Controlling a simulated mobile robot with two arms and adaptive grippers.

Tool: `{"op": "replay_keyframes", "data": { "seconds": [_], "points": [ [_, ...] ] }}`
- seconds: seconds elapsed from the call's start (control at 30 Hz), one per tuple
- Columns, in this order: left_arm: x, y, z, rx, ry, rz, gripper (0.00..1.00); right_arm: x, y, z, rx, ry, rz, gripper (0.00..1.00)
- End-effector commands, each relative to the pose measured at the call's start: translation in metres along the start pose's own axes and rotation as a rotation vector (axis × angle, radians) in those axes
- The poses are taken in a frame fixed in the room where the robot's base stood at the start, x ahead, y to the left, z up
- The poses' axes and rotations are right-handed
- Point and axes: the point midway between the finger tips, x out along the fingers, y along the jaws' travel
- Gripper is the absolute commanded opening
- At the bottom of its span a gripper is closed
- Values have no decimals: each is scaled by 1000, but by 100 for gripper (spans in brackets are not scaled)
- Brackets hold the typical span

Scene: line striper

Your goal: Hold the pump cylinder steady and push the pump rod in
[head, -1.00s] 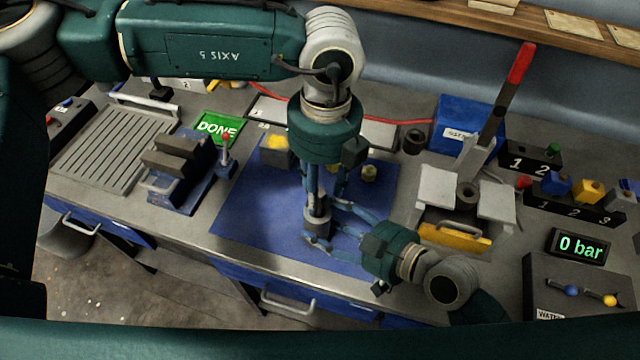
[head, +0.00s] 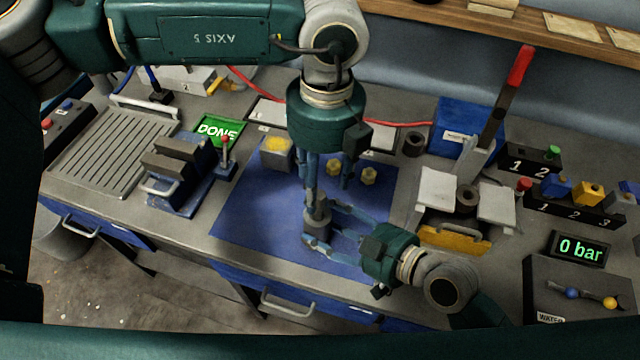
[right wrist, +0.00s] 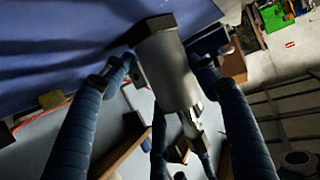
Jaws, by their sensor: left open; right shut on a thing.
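The pump cylinder (head: 315,224) is a short grey body standing above the blue mat (head: 252,205), partly hidden by fingers. My right gripper (head: 319,226) is shut on it from the right. In the right wrist view the cylinder (right wrist: 168,75) is a grey tube with a dark end, between the blue fingers. The pump rod (right wrist: 190,122) shows there as a thin metal piece coming out of the cylinder's other end. My left gripper (head: 331,192) points down above the cylinder, open. Its fingers largely hide the rod in the head view.
A vise (head: 178,175) stands left. A lever press (head: 466,200) stands right, beside a display (head: 578,247) reading 0 bar. The mat's front left is clear.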

Motion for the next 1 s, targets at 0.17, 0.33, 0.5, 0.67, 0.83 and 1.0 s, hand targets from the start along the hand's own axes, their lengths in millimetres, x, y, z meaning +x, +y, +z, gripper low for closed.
{"op": "replay_keyframes", "data": {
  "seconds": [0.17, 0.33, 0.5, 0.67, 0.83, 1.0],
  "points": [
    [-13, 0, 0, 0, 0, -1, 56, 1, -3, 6, 8, -13, -8, 1],
    [-24, 0, 0, 0, -1, 0, 56, 1, -3, 6, 8, -13, -8, 1],
    [-36, 0, 0, 0, 0, -1, 56, 1, -3, 6, 8, -13, -8, 1],
    [-41, 0, 0, 1, 1, 1, 56, 1, -3, 6, 8, -13, -8, 1],
    [-41, 0, 0, 1, 1, 1, 56, 1, -3, 6, 8, -13, -8, 1],
    [-41, 0, 0, 1, 1, 0, 56, 1, -3, 6, 8, -13, -8, 1]
  ]
}}
